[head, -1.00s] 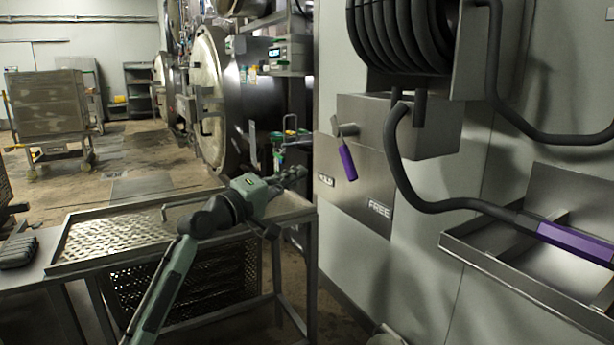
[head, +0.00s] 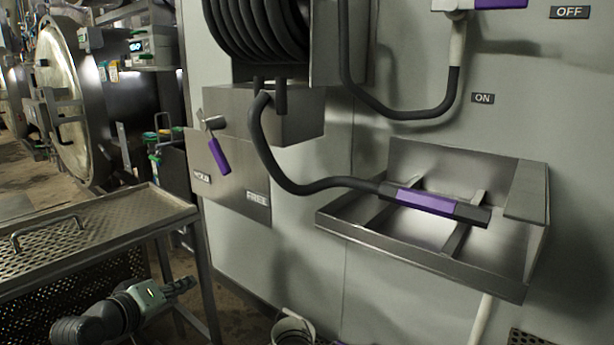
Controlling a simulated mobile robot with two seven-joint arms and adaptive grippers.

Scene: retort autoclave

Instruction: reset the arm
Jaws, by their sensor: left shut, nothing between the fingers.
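My left gripper (head: 180,287) shows at the lower left of the head view, beside the legs of a metal table. Its fingers are together with nothing between them. The green and black wrist of my left arm is behind it, low in the picture. The gripper is apart from the hose, the lever and the wall tray. My right gripper is not in the picture.
A perforated metal table (head: 85,240) stands at left. A hose reel (head: 258,35) hangs on the wall, with a purple-handled lever (head: 219,156) below. A purple hose nozzle (head: 425,201) lies across a wall tray (head: 420,250). A bucket (head: 292,330) stands low in the middle.

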